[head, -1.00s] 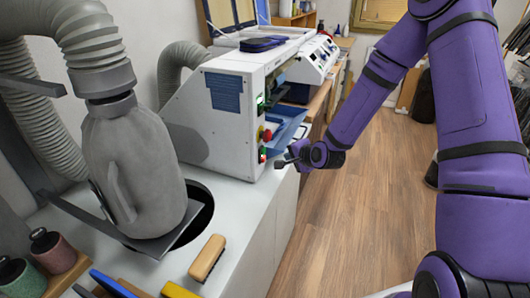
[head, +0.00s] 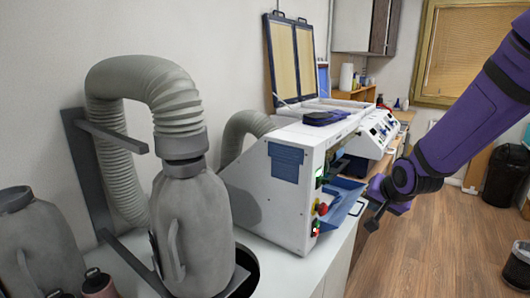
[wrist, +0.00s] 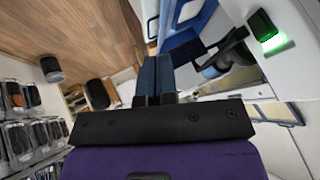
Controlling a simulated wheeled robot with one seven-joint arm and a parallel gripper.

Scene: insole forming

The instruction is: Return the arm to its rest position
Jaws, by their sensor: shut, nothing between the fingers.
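My gripper (head: 374,217) is at the end of my purple arm, in front of the white machine's control side in the head view. In the wrist view its two dark blue fingers (wrist: 155,78) lie together, shut with nothing between them. The white machine (head: 275,195) stands on the white counter, with red and green controls and a blue tray (head: 340,200) at its front. My gripper is close to the tray's right side; whether they touch cannot be told. In the wrist view the blue tray (wrist: 186,38) shows just beyond the fingers.
A grey container with a ribbed hose (head: 190,225) stands at the left on the counter. A second white machine (head: 378,132) is behind. Wooden floor (head: 425,250) at the right is open.

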